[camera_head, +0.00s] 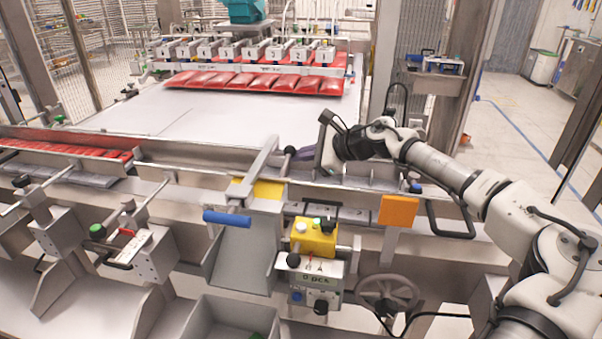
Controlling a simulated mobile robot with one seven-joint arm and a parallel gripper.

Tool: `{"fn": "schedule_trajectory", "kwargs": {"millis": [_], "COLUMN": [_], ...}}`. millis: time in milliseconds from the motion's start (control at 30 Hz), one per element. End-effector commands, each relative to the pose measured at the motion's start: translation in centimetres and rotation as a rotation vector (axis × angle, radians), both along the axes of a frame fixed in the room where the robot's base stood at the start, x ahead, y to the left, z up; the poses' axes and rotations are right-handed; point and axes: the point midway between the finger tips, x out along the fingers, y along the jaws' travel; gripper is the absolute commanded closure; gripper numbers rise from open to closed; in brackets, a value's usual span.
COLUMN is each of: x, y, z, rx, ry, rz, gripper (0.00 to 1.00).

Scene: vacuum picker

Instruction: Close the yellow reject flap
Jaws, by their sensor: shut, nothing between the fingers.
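The yellow flap (268,188) sits at the top of a grey metal chute (242,262) on the front side of the machine. A grey bracket arm crosses in front of it and hides part of it; I cannot tell its exact angle. A blue handle (227,218) sticks out to the left just below the flap. My gripper (298,156) reaches in from the right, behind and to the right of the flap. Its dark fingers are shut and empty, close to a dark round knob (290,150). Whether they touch the knob is unclear.
A yellow control box (314,238) with buttons and an orange plate (398,211) stand right of the chute. A handwheel (388,293) is below. Red packs (255,82) hang over the white conveyor (190,112). Metal rails run along the machine's front.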

Motion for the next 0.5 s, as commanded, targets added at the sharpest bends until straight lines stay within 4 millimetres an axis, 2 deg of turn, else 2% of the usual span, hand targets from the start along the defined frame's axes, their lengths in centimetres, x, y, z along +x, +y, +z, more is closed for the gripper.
{"fn": "schedule_trajectory", "kwargs": {"millis": [33, 167, 300, 500], "x": [-0.1, -0.3, -0.7, -1.2], "y": [0.0, 0.0, 0.2, 0.3], "z": [-0.4, 0.2, 1.6, 3.5], "rx": [-0.003, -0.02, -0.034, -0.034], "ry": [-0.027, -0.11, -0.177, -0.176], "rz": [0.001, 0.0, 0.001, 0.001], "gripper": [1.0, 1.0, 1.0, 1.0]}}
